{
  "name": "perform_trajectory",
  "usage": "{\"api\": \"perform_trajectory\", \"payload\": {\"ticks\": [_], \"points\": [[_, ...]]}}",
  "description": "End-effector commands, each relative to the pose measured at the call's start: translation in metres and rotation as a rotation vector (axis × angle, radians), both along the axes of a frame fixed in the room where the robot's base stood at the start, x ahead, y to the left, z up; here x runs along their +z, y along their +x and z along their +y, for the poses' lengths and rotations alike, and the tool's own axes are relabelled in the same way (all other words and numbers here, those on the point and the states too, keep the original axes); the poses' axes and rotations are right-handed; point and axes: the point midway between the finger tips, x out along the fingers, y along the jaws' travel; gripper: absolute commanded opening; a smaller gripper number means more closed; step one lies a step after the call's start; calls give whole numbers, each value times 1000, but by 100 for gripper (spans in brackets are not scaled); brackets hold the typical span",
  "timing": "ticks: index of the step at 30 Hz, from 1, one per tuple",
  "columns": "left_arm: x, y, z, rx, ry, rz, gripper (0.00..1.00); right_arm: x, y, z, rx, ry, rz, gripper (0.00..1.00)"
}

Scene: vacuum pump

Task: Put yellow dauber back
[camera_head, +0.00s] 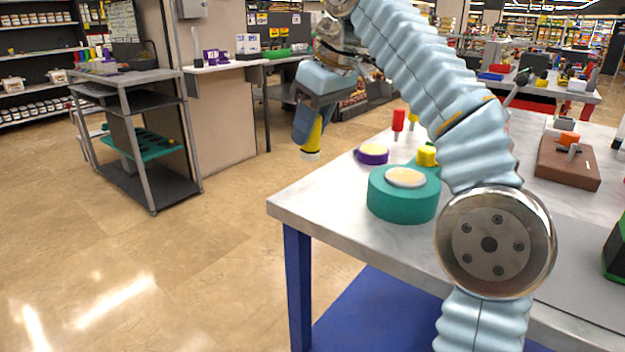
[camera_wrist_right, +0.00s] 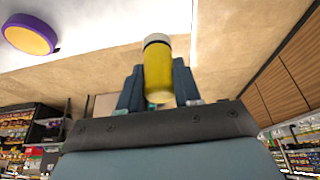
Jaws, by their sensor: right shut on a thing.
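My right gripper (camera_head: 308,125) is shut on the yellow dauber (camera_head: 313,137) and holds it in the air beyond the table's left corner, over the floor. In the right wrist view, the dauber (camera_wrist_right: 158,75) sits between the two blue-grey fingers of the gripper (camera_wrist_right: 158,86), with a dark and whitish rim at one end. A teal tray with dark round holes (camera_head: 150,146) lies on a shelf of the grey cart at left, well apart from the gripper. My left gripper is not in view.
The white table (camera_head: 330,212) bears a teal cylinder (camera_head: 400,208), a purple-rimmed disc (camera_head: 372,156), a red-topped piece (camera_head: 398,121) and a brown block (camera_head: 567,172). The grey cart (camera_head: 160,190) stands at left. The floor (camera_head: 215,250) between cart and table is clear.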

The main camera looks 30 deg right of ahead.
Motion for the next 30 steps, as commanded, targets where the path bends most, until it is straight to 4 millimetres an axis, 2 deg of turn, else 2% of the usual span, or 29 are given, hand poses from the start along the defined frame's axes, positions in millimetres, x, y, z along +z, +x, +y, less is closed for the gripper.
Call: {"api": "perform_trajectory", "payload": {"ticks": [3,11,17,22,23,25,26,30], "points": [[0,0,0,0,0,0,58,-19,-2,-1,-3,0,4,2],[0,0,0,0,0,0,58,-44,-1,0,-1,1,2,2],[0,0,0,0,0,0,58,-73,-1,-1,-2,1,3,2],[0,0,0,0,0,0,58,-81,-1,0,-1,2,5,3],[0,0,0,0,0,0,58,-82,-1,0,-1,2,5,0],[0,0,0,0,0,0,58,-82,-1,0,0,1,8,0],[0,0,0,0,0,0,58,-83,-1,0,0,1,9,36],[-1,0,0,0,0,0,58,-82,-1,0,-1,1,6,58]]}}
